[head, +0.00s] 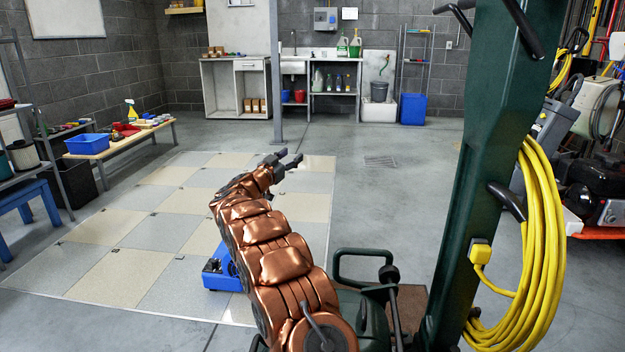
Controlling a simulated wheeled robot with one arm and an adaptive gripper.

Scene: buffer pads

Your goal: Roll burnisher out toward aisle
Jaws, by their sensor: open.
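My gripper (292,155), at the end of my copper-coloured arm, is open and empty. It is stretched forward above the checkered floor and touches nothing I can see. A dark green upright (482,150) stands close on the right, with black handles and a coiled yellow cord (538,230). It looks like a floor machine's handle, but I cannot tell for sure whether it is the burnisher. A black-engined machine with an orange-red base (588,232) stands at the right edge, partly cut off; it could also be the burnisher. My gripper is away from both.
A blue device (222,270) sits on the tiles, partly behind my arm. A low bench (118,146) with a blue tub is at left. A post (275,80), sink counter and blue bin (412,109) are farther back. Grey floor (400,200) in the middle is clear.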

